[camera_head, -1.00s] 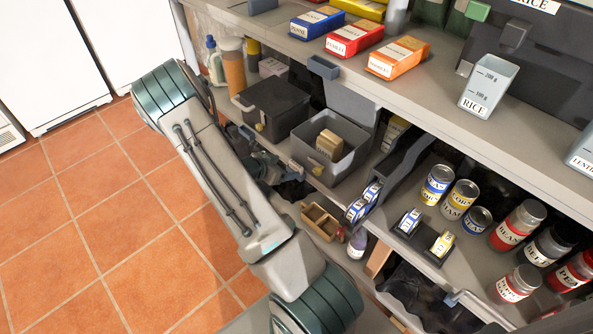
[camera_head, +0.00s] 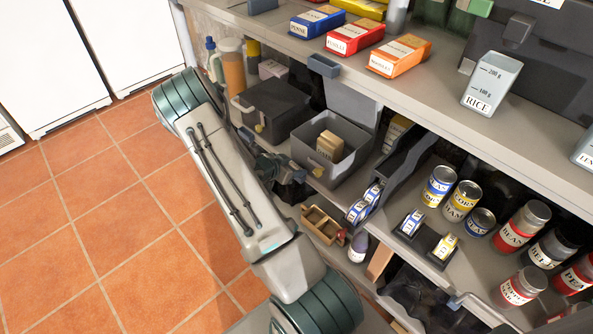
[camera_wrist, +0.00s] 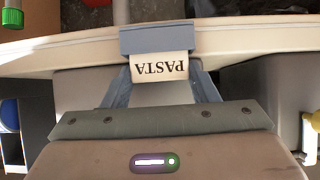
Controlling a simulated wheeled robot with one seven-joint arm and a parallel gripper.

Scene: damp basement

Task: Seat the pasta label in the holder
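The pasta label (camera_wrist: 160,67), a small cream card printed PASTA, appears upside down in the wrist view. My gripper (camera_wrist: 160,80) is shut on it, with blue-grey fingers slanting in at its sides. A blue-grey holder (camera_wrist: 159,38) on a pale ledge adjoins the label's upper edge in the picture; I cannot tell whether the label is inside it or only in front. In the head view, a similar blue-grey holder (camera_head: 323,66) sits on the upper shelf edge below the pasta boxes; I cannot tell whether it is the same one. My gripper is not clear there.
Blue, red and orange (camera_head: 399,57) pasta boxes stand on the upper shelf (camera_head: 450,94). A RICE cup (camera_head: 491,83) is to their right. An open grey bin (camera_head: 347,171), cans (camera_head: 439,186) and jars (camera_head: 520,225) fill the lower shelf. Tiled floor at left is clear.

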